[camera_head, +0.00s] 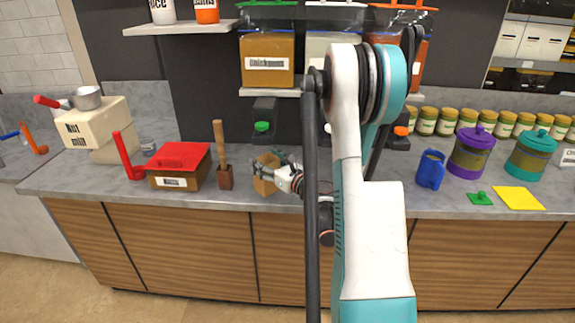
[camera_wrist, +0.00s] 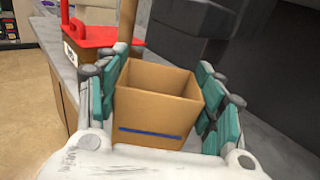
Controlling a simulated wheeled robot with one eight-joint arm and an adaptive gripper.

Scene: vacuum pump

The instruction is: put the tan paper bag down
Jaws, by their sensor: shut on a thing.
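The tan paper bag (camera_head: 265,173) is open-topped and empty inside as far as I can see, with a blue line on one side. My gripper (camera_head: 277,163) is shut on the bag. In the wrist view the bag (camera_wrist: 155,108) stands between the teal finger pads of my gripper (camera_wrist: 160,100), one on each side. I cannot tell whether the bag's bottom touches the counter.
A red-lidded box (camera_head: 180,162) and the wooden block with handle (camera_head: 224,176) stand left of the bag. Chickpeas dispenser (camera_head: 267,75) hangs behind. To the right are a blue container (camera_head: 430,170), purple jar (camera_head: 470,153) and yellow sheet (camera_head: 518,198). My arm covers the middle.

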